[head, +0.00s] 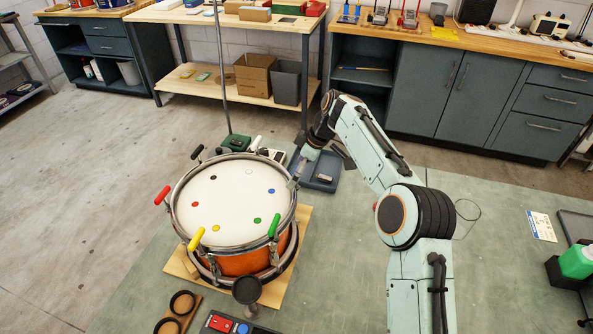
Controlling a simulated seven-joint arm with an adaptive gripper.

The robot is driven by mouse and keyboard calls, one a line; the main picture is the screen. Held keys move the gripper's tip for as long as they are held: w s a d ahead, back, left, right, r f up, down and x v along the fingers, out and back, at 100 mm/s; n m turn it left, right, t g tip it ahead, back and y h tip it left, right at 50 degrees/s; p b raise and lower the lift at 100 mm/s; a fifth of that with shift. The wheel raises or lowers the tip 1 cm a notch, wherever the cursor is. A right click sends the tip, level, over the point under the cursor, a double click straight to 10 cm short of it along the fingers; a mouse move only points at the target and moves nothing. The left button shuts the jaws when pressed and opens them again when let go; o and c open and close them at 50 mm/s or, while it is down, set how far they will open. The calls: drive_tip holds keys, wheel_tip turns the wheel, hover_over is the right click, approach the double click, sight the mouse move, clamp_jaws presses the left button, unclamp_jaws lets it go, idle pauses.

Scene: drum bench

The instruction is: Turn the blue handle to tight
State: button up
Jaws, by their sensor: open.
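The drum (228,205) has a white head, an orange shell and a chrome rim, and stands on a wooden board (304,228). A blue dot (271,191) marks the right side of its head. The blue handle cannot be made out; my gripper covers the rim beyond that dot. My gripper (293,182) is open, pointing down at the drum's right rim. Whether it touches or surrounds a handle cannot be told. Other handles at the rim are red (162,195), yellow (196,239), green (274,225), black (198,153) and white (256,143).
A blue-grey tray (326,184) lies right behind my gripper. A dark round-topped item (246,290) stands at the drum's front. A wooden holder with dark rings (172,325) lies front left. A green bottle (577,262) stands far right.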

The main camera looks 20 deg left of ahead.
drive_tip(key=shift+a+f, duration=0.1)
drive_tip(key=shift+f, duration=0.15)
drive_tip(key=c, duration=1.2)
drive_tip(key=shift+o, duration=0.2)
